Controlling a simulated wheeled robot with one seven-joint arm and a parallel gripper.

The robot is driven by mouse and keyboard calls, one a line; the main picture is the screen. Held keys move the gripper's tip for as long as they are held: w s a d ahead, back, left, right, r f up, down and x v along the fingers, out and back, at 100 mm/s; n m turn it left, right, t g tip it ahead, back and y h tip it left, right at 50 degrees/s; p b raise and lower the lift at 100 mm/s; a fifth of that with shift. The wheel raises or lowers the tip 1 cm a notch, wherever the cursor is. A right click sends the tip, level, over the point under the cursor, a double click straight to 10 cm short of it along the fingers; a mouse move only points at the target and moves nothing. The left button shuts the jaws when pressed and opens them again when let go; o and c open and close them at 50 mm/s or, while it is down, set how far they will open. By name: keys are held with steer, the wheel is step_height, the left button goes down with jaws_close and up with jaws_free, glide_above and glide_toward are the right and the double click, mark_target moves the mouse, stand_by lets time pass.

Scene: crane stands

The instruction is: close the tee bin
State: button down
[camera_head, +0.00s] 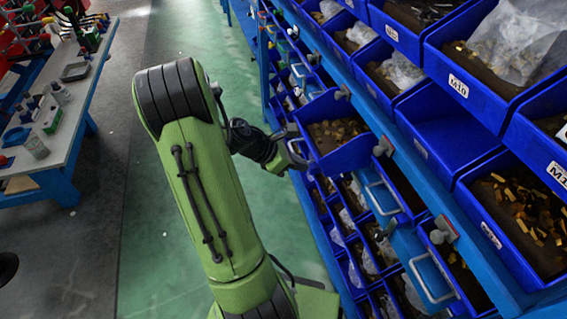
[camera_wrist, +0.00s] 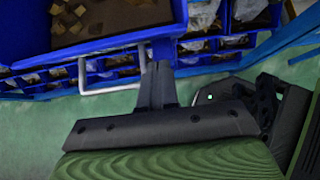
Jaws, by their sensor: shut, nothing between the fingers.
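A blue bin (camera_head: 349,155) filled with small brass-coloured fittings sticks out from the rack at the centre of the head view. I take it to be the tee bin, but no label on it can be read. It also shows at the top of the wrist view (camera_wrist: 115,43), with a pale bar handle (camera_wrist: 112,88) on its front. My gripper (camera_head: 290,145) is in front of this bin. In the wrist view its fingers (camera_wrist: 156,75) are shut and empty, close by the right end of the handle. Whether they touch it, I cannot tell.
The blue rack (camera_head: 425,165) holds several rows of bins with fittings and plastic bags. An empty blue bin (camera_head: 447,125) sits higher up at the right. A workbench (camera_head: 60,130) stands at the left. Green floor (camera_head: 145,200) lies free between them.

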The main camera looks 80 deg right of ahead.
mark_target(350, 151)
steer(key=s+d+p, duration=0.1)
steer(key=s+d, duration=0.1)
steer(key=s, duration=0.2)
steer(key=s+d+p, duration=0.1)
steer(key=s+d, duration=0.2)
steer(key=s, duration=0.1)
steer(key=s+d+p, duration=0.1)
steer(key=s+d, duration=0.1)
steer(key=s, duration=0.2)
steer(key=shift+s+d+p, duration=0.25)
steer(key=shift+s+p, duration=0.1)
steer(key=shift+r, duration=0.1)
